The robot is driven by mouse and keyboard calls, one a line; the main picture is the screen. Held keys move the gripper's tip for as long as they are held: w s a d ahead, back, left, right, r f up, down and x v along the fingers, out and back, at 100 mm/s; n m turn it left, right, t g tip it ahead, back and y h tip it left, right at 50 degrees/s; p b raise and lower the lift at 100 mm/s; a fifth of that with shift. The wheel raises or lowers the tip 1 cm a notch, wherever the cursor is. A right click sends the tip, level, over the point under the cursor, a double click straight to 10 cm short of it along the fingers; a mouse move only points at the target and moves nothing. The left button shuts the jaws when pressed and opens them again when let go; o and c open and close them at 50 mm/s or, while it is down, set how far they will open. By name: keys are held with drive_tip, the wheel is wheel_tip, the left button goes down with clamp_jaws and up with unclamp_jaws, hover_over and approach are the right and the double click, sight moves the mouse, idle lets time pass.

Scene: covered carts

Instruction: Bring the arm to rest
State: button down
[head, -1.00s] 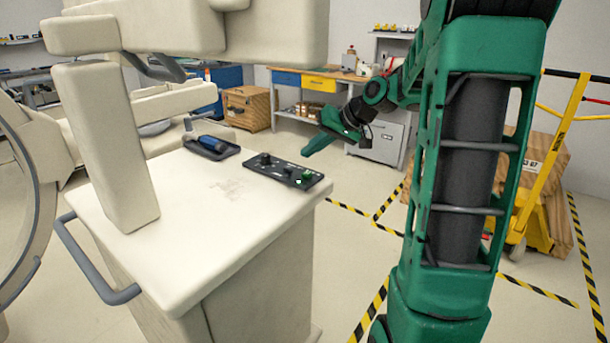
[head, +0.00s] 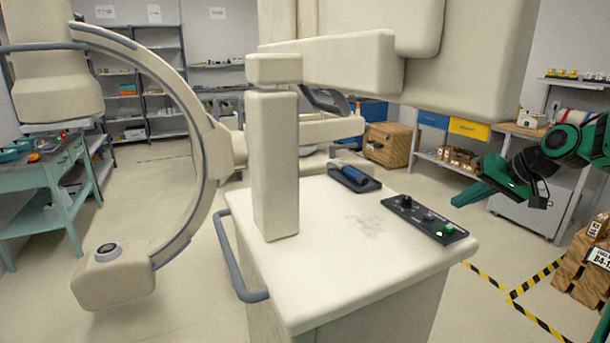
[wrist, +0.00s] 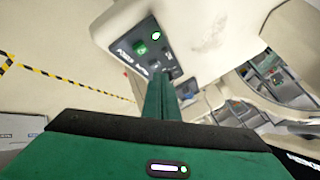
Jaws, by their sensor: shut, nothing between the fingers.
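My green gripper (head: 468,197) is at the right in the head view, past the right edge of the cream cart (head: 340,270). It appears level with or above the cart top, and I see nothing held in it. In the wrist view the gripper fingers (wrist: 161,98) are together and point toward the cart's control panel (wrist: 143,48). The black panel with knobs and a green-lit button also shows at the cart's right edge in the head view (head: 428,217). The gap between fingers and panel cannot be judged exactly.
A dark tray (head: 355,179) with a blue-handled tool lies on the cart. A large C-shaped arm (head: 200,120) stands left. A green workbench (head: 45,180) is at far left. Cardboard boxes (head: 590,250) stand right. Striped tape (head: 510,297) marks open floor.

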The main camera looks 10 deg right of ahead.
drive_tip(key=s+a+f+g+h, duration=0.1)
drive_tip(key=s+f+g, duration=0.1)
drive_tip(key=s, duration=0.9)
drive_tip(key=s+a+f+m+g+h, duration=0.1)
drive_tip(key=s+a+f+g, duration=0.1)
drive_tip(key=s, duration=0.9)
drive_tip(key=s+a+f+m+g+h, duration=0.1)
drive_tip(key=s+f, duration=0.4)
drive_tip(key=s, duration=0.6)
drive_tip(key=a+g, duration=0.1)
drive_tip(key=g, duration=0.1)
drive_tip(key=shift+s+f+g, duration=0.4)
drive_tip(key=shift+a, duration=0.1)
drive_tip(key=shift+w+f+h, duration=0.25)
drive_tip(key=shift+w+h, duration=0.05)
drive_tip(key=shift+w, duration=0.35)
